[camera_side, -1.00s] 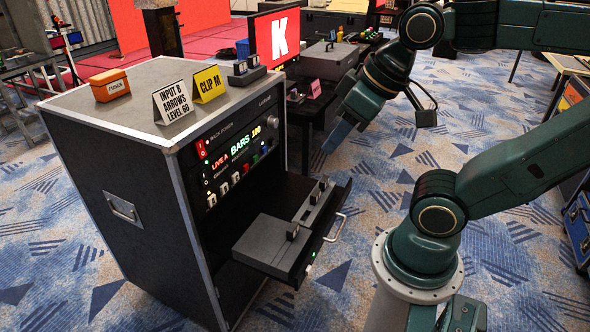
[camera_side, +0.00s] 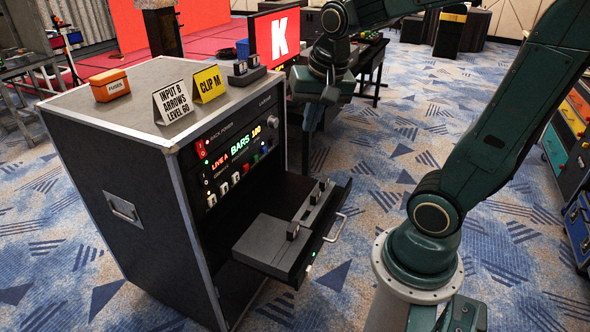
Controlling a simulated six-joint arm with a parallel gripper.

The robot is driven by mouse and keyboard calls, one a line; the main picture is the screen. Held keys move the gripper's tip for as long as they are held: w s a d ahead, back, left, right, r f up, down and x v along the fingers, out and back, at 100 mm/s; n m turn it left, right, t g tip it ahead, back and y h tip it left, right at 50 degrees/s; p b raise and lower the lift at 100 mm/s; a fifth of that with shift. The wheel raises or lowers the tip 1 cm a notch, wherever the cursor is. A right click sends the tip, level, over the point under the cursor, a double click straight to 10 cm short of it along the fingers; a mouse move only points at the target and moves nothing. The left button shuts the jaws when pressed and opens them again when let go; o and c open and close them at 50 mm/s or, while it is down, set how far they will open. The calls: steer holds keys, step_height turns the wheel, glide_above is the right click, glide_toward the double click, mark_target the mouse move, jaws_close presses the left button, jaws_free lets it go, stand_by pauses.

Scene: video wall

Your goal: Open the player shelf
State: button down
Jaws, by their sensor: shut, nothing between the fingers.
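The player shelf (camera_side: 268,270) is a dark sliding shelf in the lower part of the black rack case (camera_side: 125,195). It stands pulled out to the right, with a pale bar handle (camera_side: 336,228) on its front edge. Grey player units (camera_side: 265,243) lie on it. My gripper (camera_side: 308,138) points down behind the rack's right side, beyond the shelf and well apart from its handle. The gripper is shut and empty; its fingertips are small and dark in this view.
Two tent cards (camera_side: 209,84), an orange box (camera_side: 110,86) and a small switch box (camera_side: 246,72) stand on the rack top. A lit control panel (camera_side: 238,150) faces right above the shelf. A screen showing K (camera_side: 278,38) stands behind. Carpet (camera_side: 375,180) right of the shelf is clear.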

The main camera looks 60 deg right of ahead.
steer(key=w+d+f+m+g, duration=0.2)
steer(key=d+f+m, duration=0.4)
steer(key=d+m, duration=0.1)
steer(key=w+d+f+m+g, duration=0.2)
steer(key=w+d+f+m, duration=0.1)
steer(key=d+f+m, duration=0.35)
steer(key=s+d+f+m+g, duration=0.1)
steer(key=s+d+f+m, duration=0.1)
steer(key=d+f+m, duration=0.2)
steer(key=s+d+f+m+g+y, duration=0.1)
steer(key=s+d+f+m, duration=0.2)
steer(key=f, duration=0.5)
steer(key=s+d+f+m+g, duration=0.1)
steer(key=s+d+f+m, duration=0.1)
steer(key=d+f+m, duration=0.3)
steer(key=shift+s+d+f, duration=0.2)
steer(key=shift+d+f, duration=0.25)
steer(key=shift+f, duration=0.15)
steer(key=shift+f, duration=0.1)
